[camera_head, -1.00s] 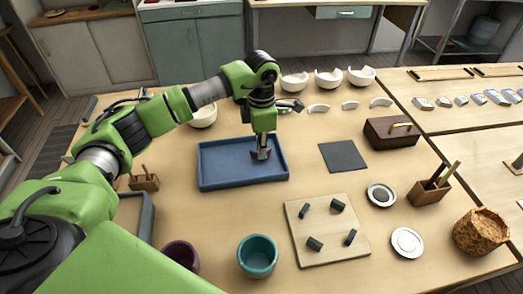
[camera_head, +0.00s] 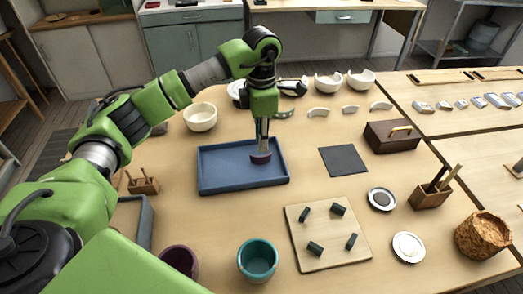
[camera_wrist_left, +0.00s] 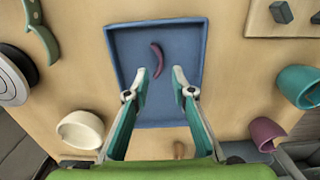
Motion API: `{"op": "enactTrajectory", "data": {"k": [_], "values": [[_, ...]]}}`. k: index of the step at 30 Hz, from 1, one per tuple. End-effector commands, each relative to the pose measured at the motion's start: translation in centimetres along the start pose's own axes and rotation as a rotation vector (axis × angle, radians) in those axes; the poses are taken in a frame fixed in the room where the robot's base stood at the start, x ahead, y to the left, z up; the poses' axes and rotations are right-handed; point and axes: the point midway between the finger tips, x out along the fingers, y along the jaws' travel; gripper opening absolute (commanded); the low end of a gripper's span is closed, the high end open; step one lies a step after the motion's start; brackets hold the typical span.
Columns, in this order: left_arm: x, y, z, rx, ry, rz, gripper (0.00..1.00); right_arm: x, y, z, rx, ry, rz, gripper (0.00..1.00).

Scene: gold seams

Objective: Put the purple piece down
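The purple piece (camera_head: 260,158), a small curved shard, lies in the blue tray (camera_head: 215,183), towards the tray's right side in the head view. In the left wrist view the purple piece (camera_wrist_left: 156,60) lies on the floor of the blue tray (camera_wrist_left: 197,107), with bare floor around it. My left gripper (camera_head: 262,146) points down over the tray, just above the piece. In the left wrist view its two fingers (camera_wrist_left: 160,75) are spread, with nothing pinched between them. My right gripper is not in view.
A purple cup (camera_head: 179,258) and a teal cup (camera_head: 258,257) stand near the front. A board (camera_head: 329,249) with small dark blocks lies right of them. A dark flat square (camera_head: 343,160) lies right of the tray. A white bowl (camera_head: 200,117) stands behind the tray.

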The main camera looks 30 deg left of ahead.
Motion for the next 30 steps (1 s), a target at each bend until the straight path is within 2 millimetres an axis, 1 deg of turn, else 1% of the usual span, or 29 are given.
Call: {"op": "enactTrajectory", "data": {"k": [1, 3, 6, 10, 14, 28, 30], "values": [[-1.2, 0.1, 0.1, 0.000, -0.004, 0.003, 0.23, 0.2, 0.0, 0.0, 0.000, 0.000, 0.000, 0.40], [-2.6, 0.1, 0.1, 0.000, -0.003, 0.003, 0.23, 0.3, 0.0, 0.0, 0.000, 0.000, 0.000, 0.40], [-4.2, 0.0, 0.1, 0.001, -0.002, 0.001, 0.23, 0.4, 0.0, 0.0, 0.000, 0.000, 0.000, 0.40], [-5.6, 0.0, 0.0, 0.000, 0.000, 0.000, 0.23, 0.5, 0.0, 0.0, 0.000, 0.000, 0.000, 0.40], [-6.1, 0.0, 0.0, 0.001, 0.000, -0.001, 0.23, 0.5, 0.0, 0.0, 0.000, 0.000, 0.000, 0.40], [-6.1, 0.0, 0.0, 0.000, 0.000, -0.001, 0.23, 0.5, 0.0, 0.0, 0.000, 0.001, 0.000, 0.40], [-6.4, 0.0, 0.0, 0.000, 0.000, -0.001, 0.23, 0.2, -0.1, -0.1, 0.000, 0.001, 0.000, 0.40]]}}
